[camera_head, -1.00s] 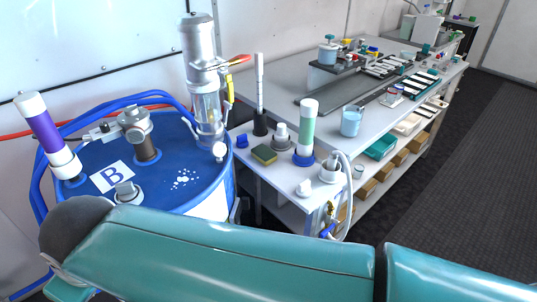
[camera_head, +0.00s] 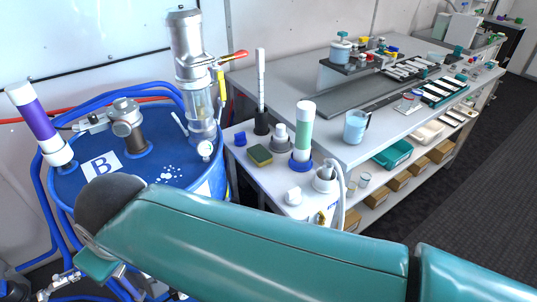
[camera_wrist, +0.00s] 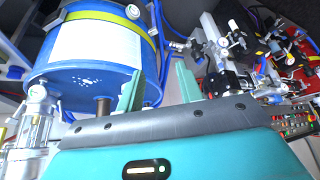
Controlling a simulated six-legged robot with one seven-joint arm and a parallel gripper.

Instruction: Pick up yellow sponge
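The yellow sponge (camera_head: 260,155), with a dark green layer, lies flat on the small white side table (camera_head: 268,183) in the head view. It sits between a blue cap and a green-and-white cylinder, right of the blue drum. I cannot make out the sponge in the wrist view. There, my gripper (camera_wrist: 160,85) has its two teal fingers spread apart with nothing between them. It faces the blue drum and floor-level equipment, away from the sponge.
The blue drum (camera_head: 178,185) marked B carries fittings and a tall metal pump (camera_head: 195,70). A dark rod in a holder (camera_head: 262,110), a green-and-white cylinder (camera_head: 303,135) and a grey-white fitting (camera_head: 280,137) crowd the sponge. A long workbench (camera_head: 390,125) extends right.

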